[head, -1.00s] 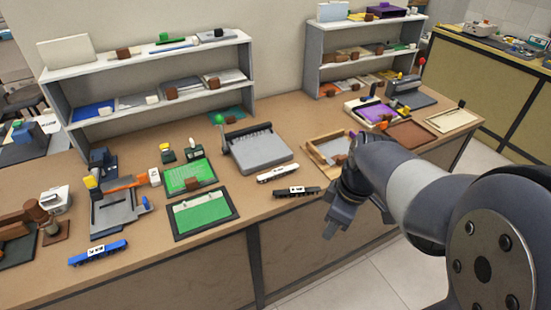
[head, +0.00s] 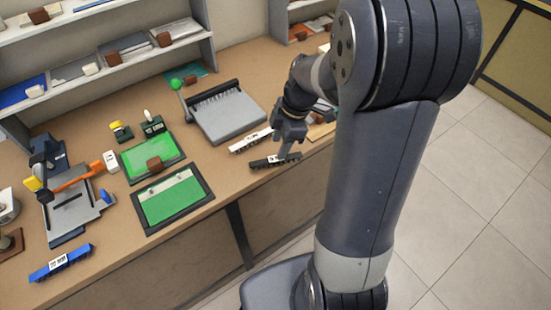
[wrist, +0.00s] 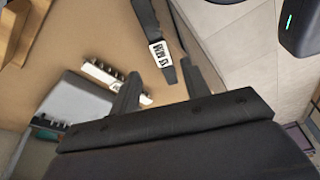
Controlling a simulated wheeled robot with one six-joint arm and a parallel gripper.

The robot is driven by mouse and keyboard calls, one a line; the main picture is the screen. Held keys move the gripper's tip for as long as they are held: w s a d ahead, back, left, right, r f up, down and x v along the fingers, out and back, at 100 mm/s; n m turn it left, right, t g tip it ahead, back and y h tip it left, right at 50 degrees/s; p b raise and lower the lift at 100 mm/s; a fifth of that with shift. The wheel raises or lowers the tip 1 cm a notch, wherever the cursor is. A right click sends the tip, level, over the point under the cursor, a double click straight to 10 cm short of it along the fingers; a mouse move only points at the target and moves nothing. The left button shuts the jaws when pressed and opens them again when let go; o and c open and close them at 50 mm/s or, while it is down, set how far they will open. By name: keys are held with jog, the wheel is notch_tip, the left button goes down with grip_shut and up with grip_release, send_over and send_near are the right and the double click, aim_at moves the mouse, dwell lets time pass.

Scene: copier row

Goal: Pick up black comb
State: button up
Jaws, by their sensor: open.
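The black comb (head: 264,163) with a white label lies on the brown counter near its front edge, just in front of a white comb (head: 250,141). In the head view my gripper (head: 289,147) is over the comb's right part and hides some of it. In the wrist view the black comb (wrist: 149,22) runs between the two spread fingers of my gripper (wrist: 163,68), its label just ahead of the fingertips. The jaws are open and not closed on it. Whether a finger touches the comb cannot be told.
The white comb (wrist: 101,73) lies close beside the left finger in the wrist view. A grey binding machine (head: 228,116) stands behind. A green board (head: 173,200) and a blue comb (head: 61,262) lie to the left. The counter's front edge is close, with tiled floor beyond.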

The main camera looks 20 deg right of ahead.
aim_at(276, 161)
jog(key=x, duration=0.5)
jog(key=shift+s+d, duration=0.15)
jog(key=shift+d, duration=0.1)
jog(key=shift+c, duration=0.3)
grip_shut()
